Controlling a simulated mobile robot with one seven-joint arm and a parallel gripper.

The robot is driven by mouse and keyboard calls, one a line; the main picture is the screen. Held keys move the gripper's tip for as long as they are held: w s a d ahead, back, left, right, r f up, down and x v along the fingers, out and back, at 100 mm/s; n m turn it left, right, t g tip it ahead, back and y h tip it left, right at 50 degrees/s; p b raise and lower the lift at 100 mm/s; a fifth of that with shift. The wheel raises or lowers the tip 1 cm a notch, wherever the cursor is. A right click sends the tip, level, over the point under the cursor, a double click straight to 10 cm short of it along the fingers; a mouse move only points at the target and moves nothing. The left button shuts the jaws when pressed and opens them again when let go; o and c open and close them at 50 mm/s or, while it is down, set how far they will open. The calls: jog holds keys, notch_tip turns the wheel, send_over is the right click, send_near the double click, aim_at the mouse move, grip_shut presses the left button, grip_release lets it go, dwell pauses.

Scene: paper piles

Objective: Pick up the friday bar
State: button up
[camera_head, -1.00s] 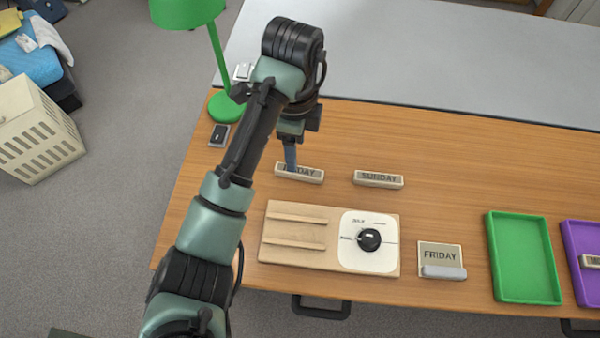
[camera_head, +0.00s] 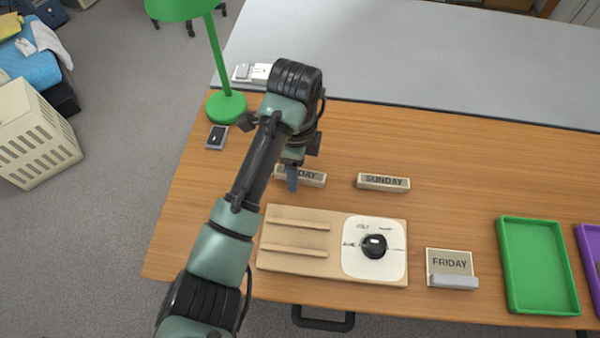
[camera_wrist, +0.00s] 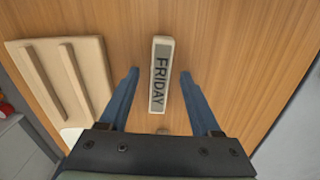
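The friday bar (camera_wrist: 161,75) is a pale block with a grey face reading FRIDAY, lying on the wooden table. In the wrist view it lies between the two blue fingers of my gripper (camera_wrist: 157,92), which is open, with a gap on each side of the bar. In the head view my gripper (camera_head: 292,178) is over the left part of the bar (camera_head: 315,179) and hides its first letters; only "DAY" reads clearly.
A sunday bar (camera_head: 383,182) lies to the right. A wooden board (camera_head: 290,262) with two ledges and a dial is nearer. A FRIDAY sign (camera_head: 450,264), green tray (camera_head: 506,265) and purple tray (camera_head: 588,250) are at right. A green lamp (camera_head: 227,107) stands back left.

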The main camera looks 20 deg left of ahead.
grip_shut()
